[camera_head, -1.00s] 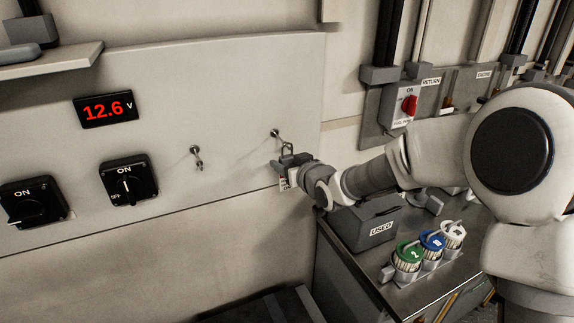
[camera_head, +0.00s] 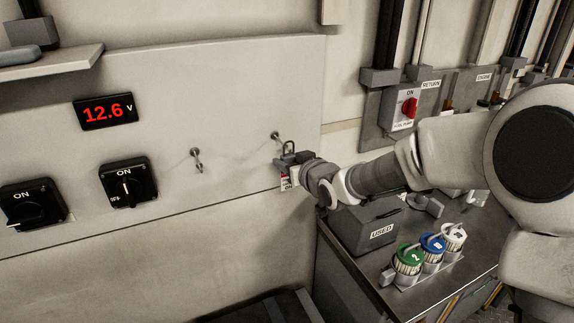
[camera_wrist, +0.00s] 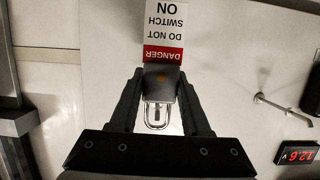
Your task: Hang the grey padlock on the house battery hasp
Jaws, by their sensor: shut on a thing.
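The grey padlock (camera_head: 290,148) is clamped in my gripper (camera_head: 288,164), in front of the pale panel near its right edge. In the wrist view, the fingers of my gripper (camera_wrist: 160,78) are shut on the dark padlock body, and the bright shackle (camera_wrist: 157,116) points towards the palm. No peg shows through the shackle. A red and white danger tag (camera_wrist: 163,30) hangs from the padlock. The right peg (camera_head: 275,136) is just left of the shackle. Two black rotary switches marked ON, a right one (camera_head: 129,182) and a left one (camera_head: 32,203), are on the panel; I cannot make out which has the house battery hasp.
An empty left peg (camera_head: 196,157) sticks out of the panel; a red 12.6 V display (camera_head: 105,111) is further left. Below my arm, a counter (camera_head: 445,257) holds a grey USED box (camera_head: 366,228) and several coloured-lidded jars.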

